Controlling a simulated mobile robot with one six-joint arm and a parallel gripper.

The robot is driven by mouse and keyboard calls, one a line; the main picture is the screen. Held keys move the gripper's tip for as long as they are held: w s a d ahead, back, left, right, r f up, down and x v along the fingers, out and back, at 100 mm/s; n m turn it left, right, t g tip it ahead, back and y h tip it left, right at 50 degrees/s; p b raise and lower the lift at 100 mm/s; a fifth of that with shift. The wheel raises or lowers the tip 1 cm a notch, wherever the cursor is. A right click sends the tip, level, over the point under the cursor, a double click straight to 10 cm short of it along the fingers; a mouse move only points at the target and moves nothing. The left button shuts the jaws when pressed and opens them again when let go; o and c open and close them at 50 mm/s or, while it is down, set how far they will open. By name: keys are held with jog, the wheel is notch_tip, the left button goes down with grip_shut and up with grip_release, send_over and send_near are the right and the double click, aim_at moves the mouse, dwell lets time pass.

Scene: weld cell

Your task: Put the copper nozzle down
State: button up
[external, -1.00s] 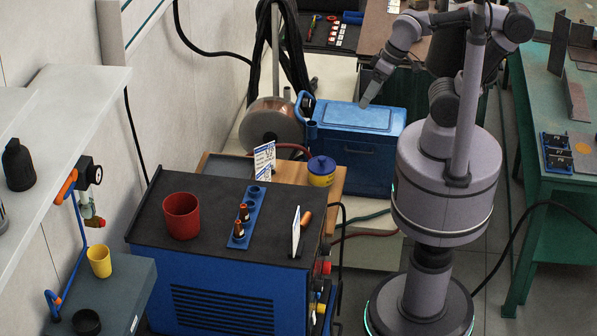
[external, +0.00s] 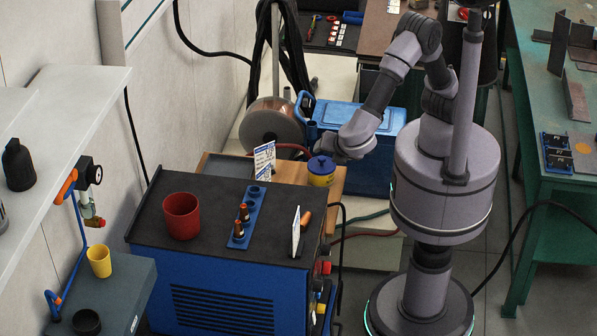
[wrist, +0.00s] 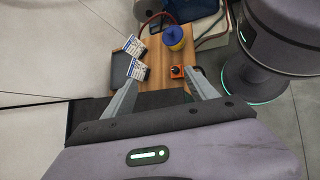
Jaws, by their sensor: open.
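My gripper (wrist: 162,82) is open, with a gap between its two grey fingers and nothing held between them. In the external view my gripper (external: 338,146) is beside the yellow pot, at the wooden board's far right; its fingers cannot be made out there. Two small copper-coloured nozzles (external: 241,220) stand upright in a blue rack (external: 251,203) on the black-topped welder, away from my gripper. In the wrist view a small orange piece with a dark centre (wrist: 176,72) is on the wooden board near the right fingertip; I cannot tell what it is.
The yellow pot with a blue lid (external: 321,172) stands on the wooden board (external: 334,190), by a dark tray (external: 228,166) and white cards (external: 264,157). A red cup (external: 181,216) stands on the welder top (external: 215,192). A blue toolbox (external: 390,128) is behind.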

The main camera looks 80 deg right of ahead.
jog(key=s+a+f+n+t, duration=0.2)
jog(key=a+f+n+t, duration=0.25)
jog(key=a, duration=0.45)
jog(key=n+t+y, duration=0.2)
jog(key=n+t, duration=0.5)
jog(key=n, duration=0.2)
send_near(307, 220)
jog(key=shift+g, duration=0.25)
jog(key=b+x, duration=0.5)
jog(key=x, duration=0.6)
jog(key=shift+r, duration=0.15)
